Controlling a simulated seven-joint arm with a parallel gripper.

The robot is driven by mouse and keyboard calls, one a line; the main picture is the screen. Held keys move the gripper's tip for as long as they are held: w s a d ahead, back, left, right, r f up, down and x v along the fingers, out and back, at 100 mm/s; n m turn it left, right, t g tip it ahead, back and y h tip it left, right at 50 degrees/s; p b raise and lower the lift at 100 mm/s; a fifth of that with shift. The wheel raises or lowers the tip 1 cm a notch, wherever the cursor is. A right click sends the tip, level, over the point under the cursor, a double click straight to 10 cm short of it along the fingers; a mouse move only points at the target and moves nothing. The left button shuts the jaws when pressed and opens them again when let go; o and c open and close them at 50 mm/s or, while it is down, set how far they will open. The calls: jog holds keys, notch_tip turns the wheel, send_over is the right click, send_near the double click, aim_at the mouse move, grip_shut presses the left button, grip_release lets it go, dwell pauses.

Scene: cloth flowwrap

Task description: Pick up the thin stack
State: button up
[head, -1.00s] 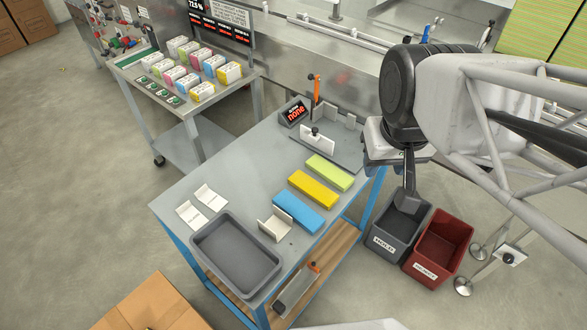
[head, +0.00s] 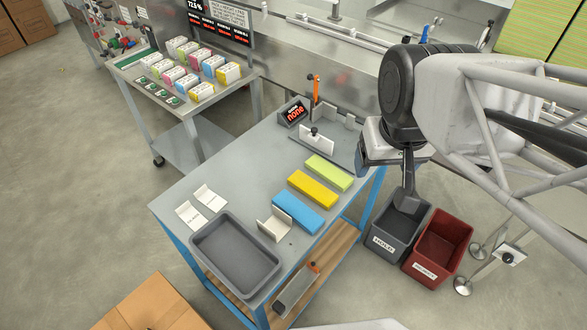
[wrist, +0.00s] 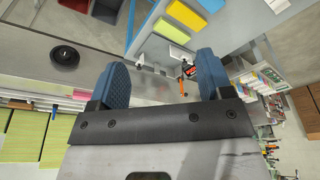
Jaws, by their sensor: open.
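Three flat stacks lie in a row on the grey table: a blue one (head: 297,212), a yellow one (head: 313,189) and a light green one (head: 328,172). From this angle I cannot tell surely which is thinnest. The wrist view shows the blue (wrist: 118,17), yellow (wrist: 172,30) and green (wrist: 187,11) stacks beyond the fingers. My gripper (head: 364,165) is beyond the table's right edge, apart from the stacks. In the wrist view its two blue fingers (wrist: 160,72) are wide apart with nothing between them.
A grey tray (head: 237,255) and white card stands (head: 201,207) occupy the table's near left. A white bracket (head: 274,224) stands beside the blue stack, another (head: 317,141) behind the green one. A dark bin (head: 398,229) and red bin (head: 440,240) stand right. The table's middle left is clear.

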jog(key=shift+o, duration=1.3)
jog(key=n+g, duration=0.3)
jog(key=n, duration=0.5)
send_over(314, 223)
notch_tip(314, 223, down, 27)
jog(key=shift+s+d+f, duration=0.1)
jog(key=shift+f, duration=0.4)
